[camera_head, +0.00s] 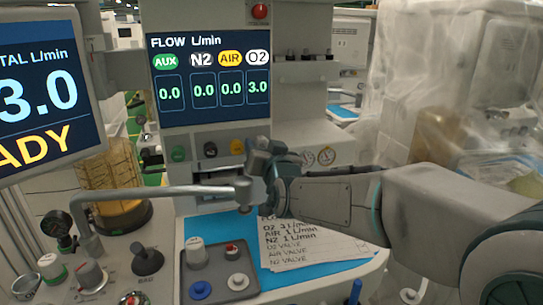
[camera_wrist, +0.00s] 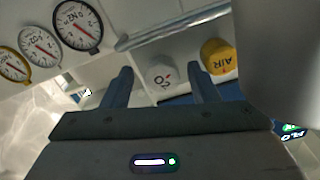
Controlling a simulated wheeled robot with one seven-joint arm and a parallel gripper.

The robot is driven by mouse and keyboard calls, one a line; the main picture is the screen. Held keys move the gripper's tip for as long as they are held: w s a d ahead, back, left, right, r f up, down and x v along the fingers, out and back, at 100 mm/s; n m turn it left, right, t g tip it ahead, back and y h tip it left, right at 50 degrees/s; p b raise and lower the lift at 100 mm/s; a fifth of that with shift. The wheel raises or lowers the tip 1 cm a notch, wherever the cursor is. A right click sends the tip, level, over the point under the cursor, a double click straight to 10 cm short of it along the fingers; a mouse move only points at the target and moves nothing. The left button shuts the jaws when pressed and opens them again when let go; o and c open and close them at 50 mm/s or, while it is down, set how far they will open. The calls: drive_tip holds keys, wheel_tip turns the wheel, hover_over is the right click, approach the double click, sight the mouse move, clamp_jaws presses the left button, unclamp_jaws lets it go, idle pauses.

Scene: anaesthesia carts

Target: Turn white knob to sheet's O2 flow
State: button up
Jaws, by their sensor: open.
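The white O2 knob (camera_wrist: 162,76) shows in the wrist view between the two fingers of my gripper (camera_wrist: 160,70). The fingers are open, with gaps on both sides of the knob. In the head view my gripper (camera_head: 262,160) is at the panel and hides this knob. The flow display (camera_head: 203,80) reads O2 3.0, with AIR, N2 and AUX at 0.0. The paper sheet (camera_head: 310,245) lists O2 3 L/min, AIR 1 L/min and N2 1 L/min.
The yellow AIR knob (camera_head: 237,147) sits just beside the gripper, with black (camera_head: 210,150) and green (camera_head: 178,154) knobs further left. A metal arm (camera_head: 160,190) crosses below the panel. Round gauges (camera_wrist: 77,25) are nearby. The left monitor (camera_head: 45,95) reads 3.0.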

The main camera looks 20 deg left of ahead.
drive_tip(key=v, duration=1.3)
drive_tip(key=shift+s, duration=0.35)
drive_tip(key=shift+d, duration=0.15)
drive_tip(key=s+d+f+m+g+h+p, duration=0.1)
drive_tip(key=s+d+g+h+p, duration=0.25)
drive_tip(key=d+p, duration=0.55)
drive_tip(key=s+d+f+m+g+h+p, duration=0.15)
drive_tip(key=d+g+h+p, duration=0.3)
drive_tip(key=d, duration=0.75)
drive_tip(key=s+d+g+h+p, duration=0.1)
drive_tip(key=s+d+g+p, duration=0.2)
drive_tip(key=s+d, duration=0.3)
drive_tip(key=s+m+g, duration=0.1)
drive_tip(key=s, duration=0.2)
drive_tip(key=shift+s+r+h+p, duration=0.2)
drive_tip(key=shift+s+h+p, duration=0.05)
drive_tip(key=shift+h+p, duration=0.05)
